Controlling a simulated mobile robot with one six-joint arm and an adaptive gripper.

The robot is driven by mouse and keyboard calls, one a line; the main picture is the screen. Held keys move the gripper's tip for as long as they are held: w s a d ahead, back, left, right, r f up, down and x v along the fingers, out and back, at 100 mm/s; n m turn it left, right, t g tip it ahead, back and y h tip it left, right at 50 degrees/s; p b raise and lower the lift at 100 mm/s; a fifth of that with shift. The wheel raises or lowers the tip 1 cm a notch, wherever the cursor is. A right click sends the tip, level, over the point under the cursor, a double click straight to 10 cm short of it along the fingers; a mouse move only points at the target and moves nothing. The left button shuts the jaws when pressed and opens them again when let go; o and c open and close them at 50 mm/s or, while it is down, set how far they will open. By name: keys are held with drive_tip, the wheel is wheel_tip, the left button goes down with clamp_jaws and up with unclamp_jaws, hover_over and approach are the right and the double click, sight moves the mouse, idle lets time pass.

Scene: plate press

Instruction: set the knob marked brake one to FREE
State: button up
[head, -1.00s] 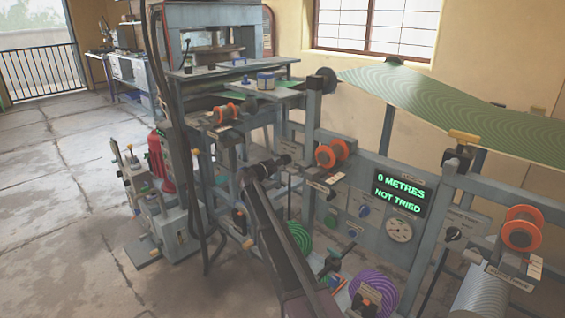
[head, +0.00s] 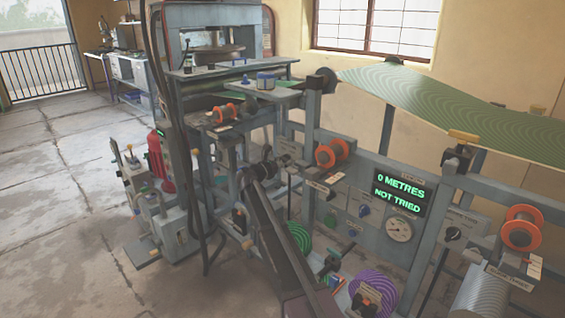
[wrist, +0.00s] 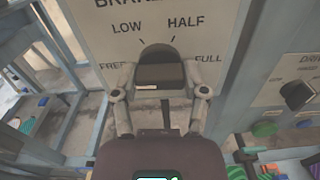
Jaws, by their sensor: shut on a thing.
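The brake knob (wrist: 160,56) is dark and rounded, in the middle of the wrist view, on a pale plate (wrist: 200,12). The plate reads "BRAKE" with the rest of that line cut off or hidden, and carries FREE at left, LOW, HALF and FULL at right. My gripper (wrist: 159,82) has one finger on each side of the knob and is shut on it. A small white mark shows on the knob's near face, but I cannot tell which setting it points to. In the head view my arm covers the knob.
Another dark knob (wrist: 297,94) on a "DRI…" plate is at right in the wrist view. In the head view a display (head: 399,194) reads "0 METRES NOT TRIED" above a round gauge (head: 398,229). Orange rollers (head: 333,153) and frame posts stand close around the arm.

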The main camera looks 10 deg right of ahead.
drive_tip(key=shift+s+d+n, duration=0.15)
drive_tip(key=shift+d+n, duration=0.1)
drive_tip(key=shift+n, duration=0.05)
drive_tip(key=o, duration=1.2)
drive_tip(key=shift+c, duration=0.2)
drive_tip(key=shift+a, duration=0.1)
drive_tip(key=shift+a, duration=0.15)
drive_tip(key=v, duration=1.1)
drive_tip(key=shift+s+a, duration=0.2)
drive_tip(key=shift+a, duration=0.05)
